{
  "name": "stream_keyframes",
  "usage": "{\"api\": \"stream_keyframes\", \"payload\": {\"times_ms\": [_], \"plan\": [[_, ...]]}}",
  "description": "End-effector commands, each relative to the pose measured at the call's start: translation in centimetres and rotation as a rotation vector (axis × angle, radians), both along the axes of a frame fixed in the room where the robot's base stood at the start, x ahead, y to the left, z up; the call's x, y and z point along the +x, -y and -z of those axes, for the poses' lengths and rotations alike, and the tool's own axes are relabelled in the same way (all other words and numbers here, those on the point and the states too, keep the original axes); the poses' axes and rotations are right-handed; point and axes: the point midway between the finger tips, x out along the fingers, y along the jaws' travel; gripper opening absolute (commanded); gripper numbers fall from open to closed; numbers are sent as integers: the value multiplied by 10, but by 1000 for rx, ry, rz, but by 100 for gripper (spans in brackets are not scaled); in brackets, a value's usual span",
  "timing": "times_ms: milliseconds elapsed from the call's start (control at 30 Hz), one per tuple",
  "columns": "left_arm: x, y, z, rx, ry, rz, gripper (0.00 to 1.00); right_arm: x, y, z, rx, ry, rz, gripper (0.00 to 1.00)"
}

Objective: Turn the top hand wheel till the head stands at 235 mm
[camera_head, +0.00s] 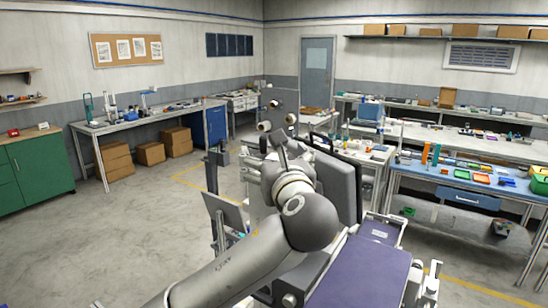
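My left arm reaches in from the bottom and extends up the middle of the head view. My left gripper (280,137) is at its far end, small and dark, seen from behind. I cannot tell whether its fingers are open or shut, and I see nothing clearly held in it. I cannot make out the top hand wheel, the head or a millimetre scale; they may be hidden behind my arm or too small to tell. My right gripper is not in view.
A long bench (148,121) with small devices stands at the back left, with cardboard boxes (114,160) under it. A green cabinet (40,170) is at the left. A blue-topped workbench (445,178) with coloured trays is at the right. The floor at the left is clear.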

Motion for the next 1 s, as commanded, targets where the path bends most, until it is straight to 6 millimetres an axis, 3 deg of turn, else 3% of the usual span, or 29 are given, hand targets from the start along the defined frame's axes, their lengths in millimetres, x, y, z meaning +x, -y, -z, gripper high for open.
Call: {"api": "stream_keyframes", "payload": {"times_ms": [33,267,667,1000], "plan": [[0,0,0,0,0,0,78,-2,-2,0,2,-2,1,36],[0,0,-1,0,1,0,52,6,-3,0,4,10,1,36],[0,-1,-1,0,3,89,52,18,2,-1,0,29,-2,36],[0,-3,-1,2,4,362,52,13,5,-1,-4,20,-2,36]]}}
